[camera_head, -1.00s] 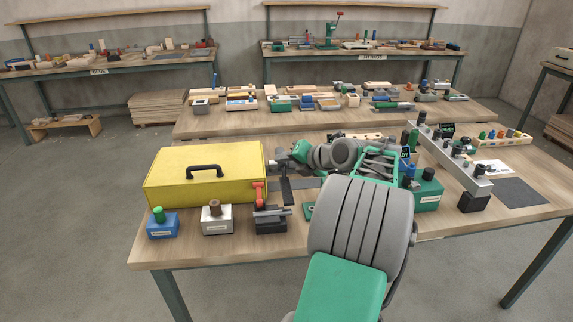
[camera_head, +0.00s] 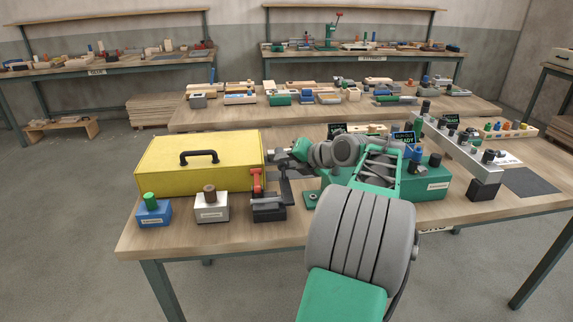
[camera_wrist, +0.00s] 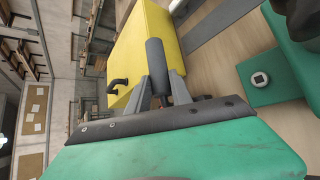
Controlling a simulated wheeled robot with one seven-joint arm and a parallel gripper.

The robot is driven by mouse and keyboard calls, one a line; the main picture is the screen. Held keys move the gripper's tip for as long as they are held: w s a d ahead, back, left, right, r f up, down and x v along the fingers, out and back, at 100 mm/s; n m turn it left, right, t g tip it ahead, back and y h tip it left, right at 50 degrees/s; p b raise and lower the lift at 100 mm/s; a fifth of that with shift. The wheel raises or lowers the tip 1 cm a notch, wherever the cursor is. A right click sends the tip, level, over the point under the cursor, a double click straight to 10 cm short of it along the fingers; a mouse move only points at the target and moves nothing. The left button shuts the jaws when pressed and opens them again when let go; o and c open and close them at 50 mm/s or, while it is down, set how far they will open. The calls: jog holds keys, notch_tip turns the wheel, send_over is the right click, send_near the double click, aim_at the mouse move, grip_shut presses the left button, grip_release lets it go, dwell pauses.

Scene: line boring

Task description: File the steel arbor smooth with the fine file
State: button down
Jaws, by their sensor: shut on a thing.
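My gripper (camera_head: 281,158) is over the front table, just right of the yellow case. In the wrist view its grey fingers (camera_wrist: 160,92) are shut on a dark grey cylinder (camera_wrist: 155,62), which looks like the file's handle. A thin dark strip, likely the fine file (camera_head: 286,190), hangs below my gripper in the head view, close to the right side of a small dark vise (camera_head: 268,213) with a red handle. A short grey bar, possibly the steel arbor (camera_head: 268,204), lies across the vise top. I cannot tell whether file and bar touch.
The yellow case (camera_head: 200,170) stands behind a blue block (camera_head: 153,212) and a white block (camera_head: 211,208). A green machine base (camera_head: 425,185) and a long grey rail (camera_head: 460,155) stand to the right.

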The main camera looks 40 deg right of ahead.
notch_tip(320, 180, down, 3)
jog(key=b, duration=0.4)
jog(key=shift+f, duration=0.15)
jog(key=shift+b, duration=0.65)
jog(key=shift+f+b, duration=0.15)
jog(key=shift+b, duration=0.25)
jog(key=shift+f+b, duration=0.35)
jog(key=shift+b, duration=0.2)
jog(key=shift+f+b, duration=0.3)
jog(key=shift+b, duration=0.2)
jog(key=shift+r, duration=0.1)
jog(key=shift+w+d, duration=0.5)
jog(key=shift+w, duration=0.25)
jog(key=shift+w+d, duration=0.5)
jog(key=shift+w, duration=0.2)
